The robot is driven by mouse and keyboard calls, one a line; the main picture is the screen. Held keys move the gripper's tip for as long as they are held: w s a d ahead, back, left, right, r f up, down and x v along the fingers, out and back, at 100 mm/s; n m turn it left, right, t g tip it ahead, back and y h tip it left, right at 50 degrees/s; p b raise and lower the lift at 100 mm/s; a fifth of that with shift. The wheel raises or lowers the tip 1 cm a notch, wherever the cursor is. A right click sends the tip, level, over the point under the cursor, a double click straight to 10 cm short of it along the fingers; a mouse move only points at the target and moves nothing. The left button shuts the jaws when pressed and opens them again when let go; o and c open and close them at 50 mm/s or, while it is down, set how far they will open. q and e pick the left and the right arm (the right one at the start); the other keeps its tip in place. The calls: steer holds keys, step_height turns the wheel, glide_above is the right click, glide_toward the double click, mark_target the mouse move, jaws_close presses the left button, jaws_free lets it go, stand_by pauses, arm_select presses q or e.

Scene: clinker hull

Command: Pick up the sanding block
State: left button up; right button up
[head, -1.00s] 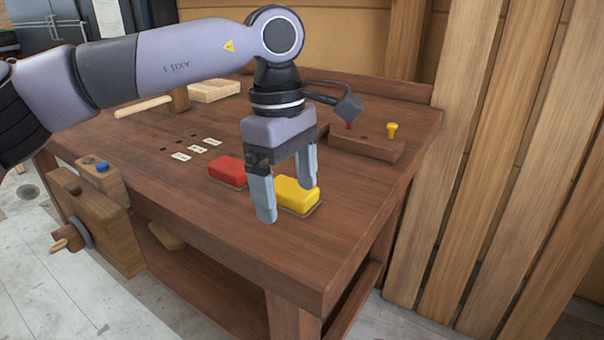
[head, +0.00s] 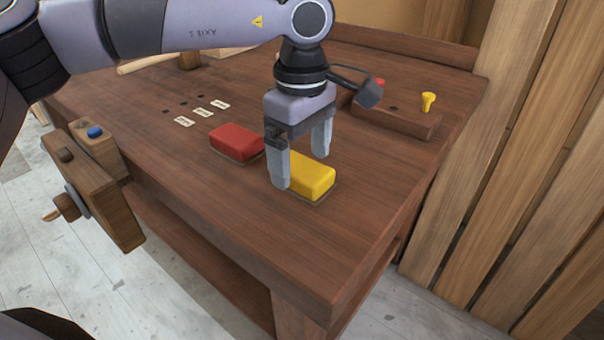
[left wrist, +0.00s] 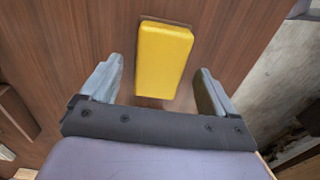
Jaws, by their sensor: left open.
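A yellow sanding block (head: 310,177) lies on the workbench, and a red one (head: 236,142) lies to its left. My left gripper (head: 302,170) is open and points down at the yellow block, with one finger in front of it and the other behind. In the left wrist view the yellow block (left wrist: 163,60) lies ahead of and between the two open fingers (left wrist: 160,80), with a gap on each side. The gripper is not closed on it. I cannot tell the exact height of the fingertips above the bench. My right gripper is not in view.
The workbench (head: 190,210) has a vise (head: 95,185) on its left side. A wooden rack (head: 400,118) with a yellow peg (head: 428,102) stands behind the gripper. Small white labels (head: 202,112) lie near holes. Wooden planks (head: 500,170) stand at the right. The front bench top is clear.

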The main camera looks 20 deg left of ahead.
mark_target(302, 166)
arm_select(q)
steer(key=shift+f, duration=0.45)
steer(key=shift+c, duration=0.3)
steer(key=c, duration=1.1)
steer(key=shift+r, duration=0.1)
steer(key=shift+r+p, duration=1.45)
steer(key=shift+r, duration=8.5)
